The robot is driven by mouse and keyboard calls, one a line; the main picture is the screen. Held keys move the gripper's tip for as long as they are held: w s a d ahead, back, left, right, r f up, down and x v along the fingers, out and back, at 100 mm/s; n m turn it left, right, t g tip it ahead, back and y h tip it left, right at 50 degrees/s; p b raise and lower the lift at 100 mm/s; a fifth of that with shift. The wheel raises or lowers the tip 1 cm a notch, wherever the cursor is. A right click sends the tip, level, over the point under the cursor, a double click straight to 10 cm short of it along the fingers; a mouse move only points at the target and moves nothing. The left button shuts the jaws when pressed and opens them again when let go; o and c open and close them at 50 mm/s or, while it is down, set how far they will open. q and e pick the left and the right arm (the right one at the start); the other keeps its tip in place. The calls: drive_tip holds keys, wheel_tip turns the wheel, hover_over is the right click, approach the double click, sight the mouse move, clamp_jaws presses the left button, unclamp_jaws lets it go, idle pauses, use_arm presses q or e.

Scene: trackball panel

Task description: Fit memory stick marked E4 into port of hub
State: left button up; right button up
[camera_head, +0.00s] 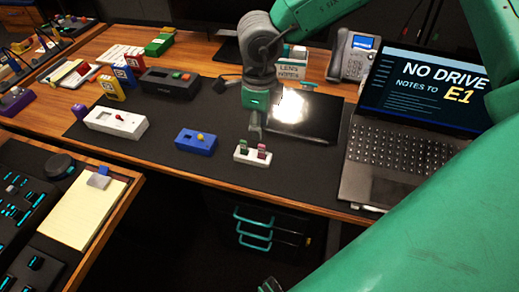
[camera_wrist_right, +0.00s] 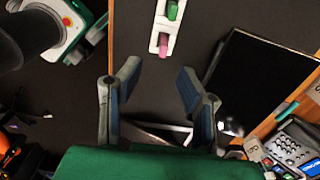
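A white block (camera_head: 242,156) stands near the front edge of the dark desk mat, with a green stick (camera_head: 247,148) and a pink stick (camera_head: 262,151) upright in it. The block also shows at the top of the right wrist view (camera_wrist_right: 165,28). No E4 mark is readable on either stick, and I cannot tell which block is the hub. My right gripper (camera_head: 255,132) hangs over the mat just behind the white block. In the wrist view its fingers (camera_wrist_right: 158,78) are apart with nothing between them. My left gripper is not in view.
The laptop (camera_head: 410,150), reading "NO DRIVE" and "NOTES TO E1", stands right. A dark tablet-like panel (camera_head: 315,122) lies behind the gripper. A blue box (camera_head: 190,143), white box (camera_head: 108,124) and dark box (camera_head: 160,84) stand left. A phone (camera_head: 350,58) stands behind.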

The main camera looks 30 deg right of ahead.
sight(262, 145)
drive_tip(key=f, duration=0.3)
drive_tip(key=f+b, duration=0.1)
drive_tip(key=f, duration=0.2)
drive_tip(key=d+f, duration=0.1)
drive_tip(key=f, duration=0.3)
drive_tip(key=shift+w+b, duration=0.1)
drive_tip(key=shift+b, duration=0.2)
drive_tip(key=shift+a+r, duration=0.1)
clamp_jaws()
